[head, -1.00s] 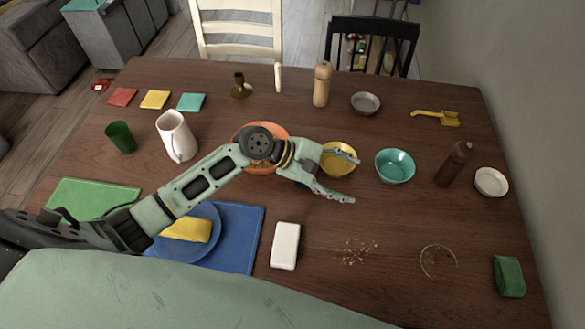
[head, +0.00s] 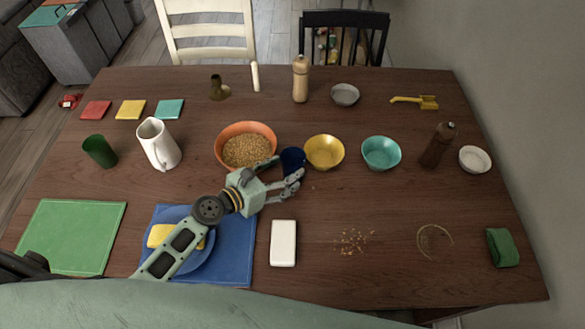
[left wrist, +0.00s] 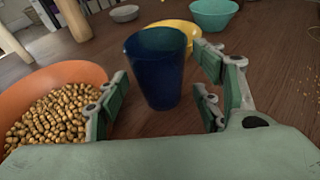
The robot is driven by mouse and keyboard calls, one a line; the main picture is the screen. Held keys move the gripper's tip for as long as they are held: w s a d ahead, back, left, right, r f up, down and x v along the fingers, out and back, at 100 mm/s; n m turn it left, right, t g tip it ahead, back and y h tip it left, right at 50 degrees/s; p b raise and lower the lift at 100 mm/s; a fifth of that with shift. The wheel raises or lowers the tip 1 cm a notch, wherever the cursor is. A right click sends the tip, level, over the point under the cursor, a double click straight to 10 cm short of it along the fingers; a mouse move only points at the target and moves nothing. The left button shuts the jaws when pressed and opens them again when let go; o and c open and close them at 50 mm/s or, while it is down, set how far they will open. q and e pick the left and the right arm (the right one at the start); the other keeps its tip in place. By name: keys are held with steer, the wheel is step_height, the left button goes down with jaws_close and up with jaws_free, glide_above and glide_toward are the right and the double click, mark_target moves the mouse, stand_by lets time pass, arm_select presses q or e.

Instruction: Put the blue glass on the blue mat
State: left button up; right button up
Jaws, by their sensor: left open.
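The blue glass (head: 292,160) stands upright on the table between the orange bowl and the yellow bowl. It also shows in the left wrist view (left wrist: 156,72), just ahead of and between the fingers. My left gripper (head: 288,176) is open and empty, close in front of the glass; in the left wrist view its fingers (left wrist: 160,100) spread to either side. I cannot tell whether a finger touches the glass. The blue mat (head: 236,245) lies at the front left, with a blue plate (head: 204,256) and a yellow item (head: 160,235) on it, partly hidden by my arm.
The orange bowl (head: 246,128) of grains is close left of the gripper. The yellow bowl (head: 324,152) is close right, the teal bowl (head: 381,153) farther right. A white block (head: 283,243) lies right of the mat. A white pitcher (head: 158,144) stands left.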

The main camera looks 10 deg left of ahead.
mark_target(300, 160)
arm_select(q)
steer(key=x, duration=0.4)
steer(key=shift+w, duration=0.25)
arm_select(e)
steer(key=shift+a, duration=0.1)
arm_select(q)
steer(key=shift+s, duration=0.1)
steer(key=shift+c, duration=0.5)
arm_select(e)
steer(key=shift+a, duration=0.1)
arm_select(q)
steer(key=c, duration=1.2)
steer(key=shift+o, duration=0.2)
arm_select(e)
steer(key=shift+a, duration=0.15)
arm_select(q)
steer(key=shift+r, duration=0.2)
